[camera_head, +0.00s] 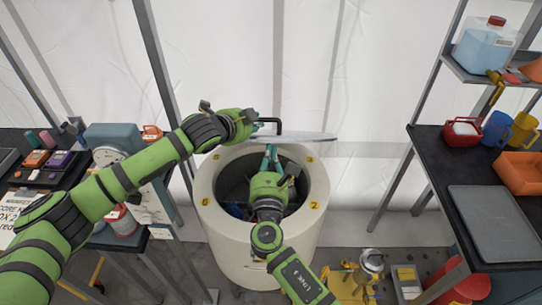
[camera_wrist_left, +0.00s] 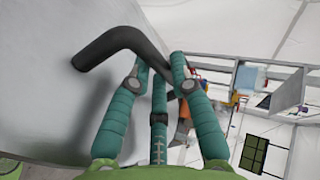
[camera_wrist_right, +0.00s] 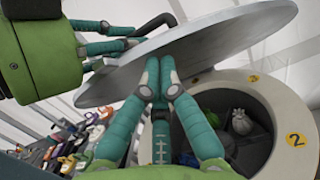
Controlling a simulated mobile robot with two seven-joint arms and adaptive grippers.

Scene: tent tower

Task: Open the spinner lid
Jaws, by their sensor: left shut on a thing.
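The spinner (camera_head: 262,245) is a cream drum with numbered yellow marks on its rim. Its grey disc lid (camera_head: 300,137) is raised and tilted above the back of the rim, so the dark opening shows. My left gripper (camera_head: 256,124) is shut on the lid's black bent handle (camera_wrist_left: 120,42). My right gripper (camera_head: 272,150) is over the opening, its fingers pointing up at the lid. In the right wrist view its fingertips (camera_wrist_right: 161,72) are together by the lid's underside (camera_wrist_right: 205,52); whether they touch it is unclear. A pale bulb-shaped item (camera_wrist_right: 241,121) lies inside the drum.
A dark table (camera_head: 470,190) with a red container, mugs and an orange bin (camera_head: 520,172) stands at right. A cluttered bench with a teal scale (camera_head: 112,138) stands at left. A yellow item (camera_head: 345,285) and a red bucket (camera_head: 462,285) are on the floor in front.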

